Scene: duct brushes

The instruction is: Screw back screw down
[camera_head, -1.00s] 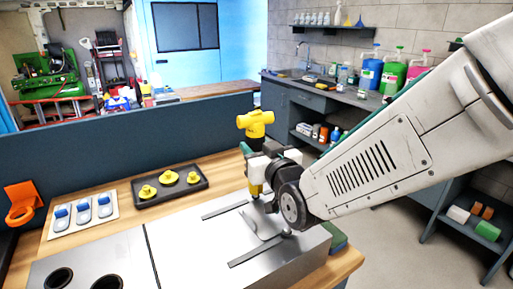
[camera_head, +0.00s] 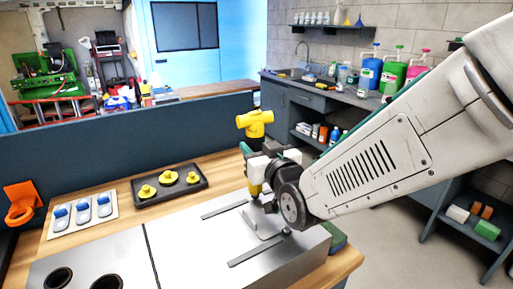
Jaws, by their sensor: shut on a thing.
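The yellow lower part shows under the gripper, close above the silver metal box (camera_head: 190,237). The tool's tip and any screw under it are hidden or too small to tell. A pale grey bracket-like piece (camera_head: 262,224) sits on the box between two dark slots, just below my gripper.
A dark tray (camera_head: 152,200) holds three yellow knobs. A pale tray (camera_head: 84,226) with three blue pieces and an orange ring holder (camera_head: 21,205) stand at left. Two dark round holes open in the near left metal top. A dark panel (camera_head: 130,134) runs behind the bench.

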